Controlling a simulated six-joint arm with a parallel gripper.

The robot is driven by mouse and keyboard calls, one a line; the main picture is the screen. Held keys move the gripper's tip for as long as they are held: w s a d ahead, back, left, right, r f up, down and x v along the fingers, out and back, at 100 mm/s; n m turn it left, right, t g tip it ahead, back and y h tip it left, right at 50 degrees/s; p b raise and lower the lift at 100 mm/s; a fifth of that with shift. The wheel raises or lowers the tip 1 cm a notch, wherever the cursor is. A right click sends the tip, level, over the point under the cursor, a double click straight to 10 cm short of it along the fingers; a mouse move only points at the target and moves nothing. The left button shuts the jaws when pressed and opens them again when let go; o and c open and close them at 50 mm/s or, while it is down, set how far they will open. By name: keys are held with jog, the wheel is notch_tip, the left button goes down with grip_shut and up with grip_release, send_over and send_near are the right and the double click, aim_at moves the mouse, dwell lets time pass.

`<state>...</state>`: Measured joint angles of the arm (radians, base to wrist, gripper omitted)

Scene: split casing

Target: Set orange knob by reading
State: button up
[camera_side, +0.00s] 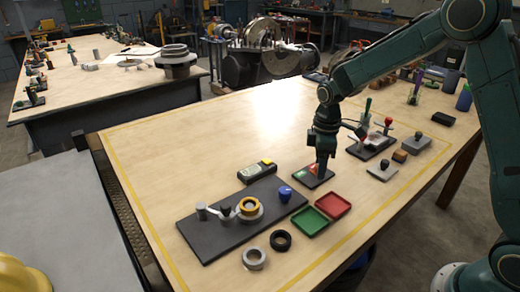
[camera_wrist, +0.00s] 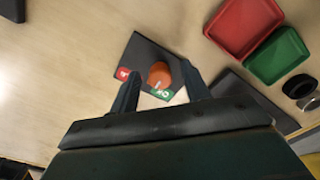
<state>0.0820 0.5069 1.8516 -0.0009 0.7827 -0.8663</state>
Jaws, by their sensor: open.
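The orange knob (camera_wrist: 160,73) sits on a small dark plate (camera_wrist: 148,47) in the wrist view. A pale mark on the knob's lower edge points down toward the green label (camera_wrist: 161,94); a red label (camera_wrist: 122,73) lies to the left. My gripper (camera_wrist: 160,77) is open, with one finger on each side of the knob; I cannot tell if they touch it. In the side view my gripper (camera_side: 321,170) is low over the plate (camera_side: 316,181) and hides the knob. A dark meter-like box (camera_side: 257,171) with a yellow part lies left of it; its reading is too small to make out.
A green tray (camera_side: 309,222) and a red tray (camera_side: 333,206) lie close in front of the plate. A large dark fixture board (camera_side: 210,238) with a blue knob (camera_side: 285,193) is at left. Another fixture plate (camera_side: 371,149) stands at right.

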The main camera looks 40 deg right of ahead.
jog(key=c, duration=1)
jog(key=shift+m, duration=0.4)
jog(key=m, duration=0.8)
jog(key=o, duration=1)
